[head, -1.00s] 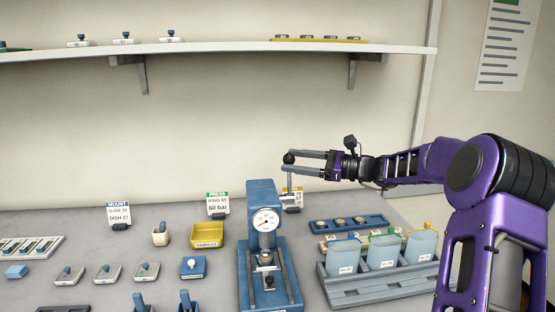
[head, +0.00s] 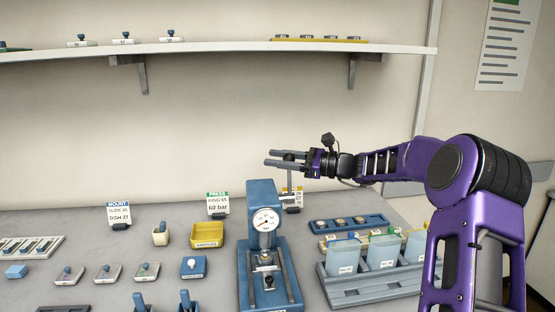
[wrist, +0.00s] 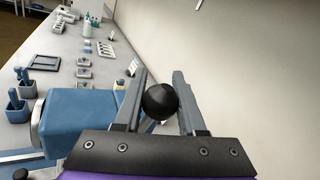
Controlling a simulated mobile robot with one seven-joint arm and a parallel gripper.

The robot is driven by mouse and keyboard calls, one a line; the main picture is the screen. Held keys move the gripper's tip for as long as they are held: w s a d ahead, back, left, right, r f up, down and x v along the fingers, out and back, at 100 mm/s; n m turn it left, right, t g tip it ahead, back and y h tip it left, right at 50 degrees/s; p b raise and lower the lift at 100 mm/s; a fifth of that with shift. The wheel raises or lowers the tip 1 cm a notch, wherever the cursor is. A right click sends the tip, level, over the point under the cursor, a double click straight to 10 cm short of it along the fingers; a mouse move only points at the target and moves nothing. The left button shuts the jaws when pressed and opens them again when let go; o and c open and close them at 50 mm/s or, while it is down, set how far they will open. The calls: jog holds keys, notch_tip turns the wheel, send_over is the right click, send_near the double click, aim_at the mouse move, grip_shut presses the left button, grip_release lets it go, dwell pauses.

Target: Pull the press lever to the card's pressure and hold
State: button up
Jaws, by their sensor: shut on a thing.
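The blue press (head: 262,190) stands at the middle of the bench with a round gauge (head: 265,220) on its front; the needle is too small to read. Its lever rises behind it on the right, ending in a black ball knob (wrist: 160,101). My gripper (head: 268,158) is shut on this knob, which sits between the two fingers, back from their tips. In the head view the fingers partly hide the knob, and the lever rod shows just below them. The press card (head: 217,205) behind reads "RING 65" and "60 bar".
A yellow samples tray (head: 207,235) and small mounts lie left of the press. A grey rack (head: 355,288) with several tinted containers stands to its right, with a blue tray (head: 348,223) behind. A shelf (head: 220,48) runs along the wall above.

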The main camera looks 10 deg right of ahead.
grip_shut()
dwell(0.8)
